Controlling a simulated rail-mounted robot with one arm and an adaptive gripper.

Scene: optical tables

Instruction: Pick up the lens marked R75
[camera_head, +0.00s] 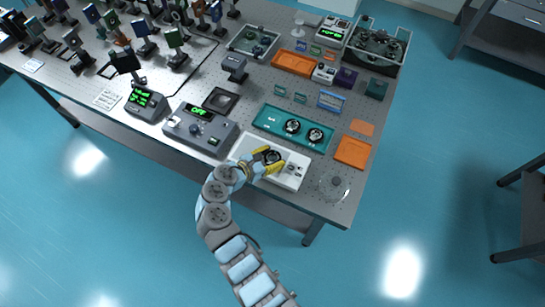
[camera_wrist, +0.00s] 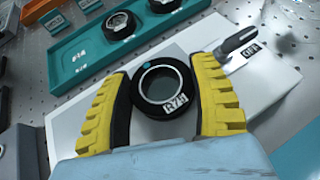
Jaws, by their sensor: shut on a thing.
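A black-rimmed round lens (camera_wrist: 165,112) sits between the yellow fingers of my gripper (camera_wrist: 162,80), which is shut on it from both sides. Its white label reads R7 followed by a character I cannot make out clearly. A small blue-green dot shows on its rim. In the head view, my gripper (camera_head: 267,161) holds the lens over the white device (camera_head: 290,182) near the table's front edge. Whether the lens touches the device is unclear. Two other black-rimmed lenses, one left (camera_head: 292,126) and one right (camera_head: 315,136), lie in the teal tray (camera_head: 265,122) behind.
A grey instrument with a green display (camera_head: 200,131) stands left of the white device. A black lever (camera_wrist: 238,40) rises from the device beside my right finger. Orange pads (camera_head: 352,152) and a clear round disc (camera_head: 334,187) lie to the right. Optical mounts crowd the far left.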

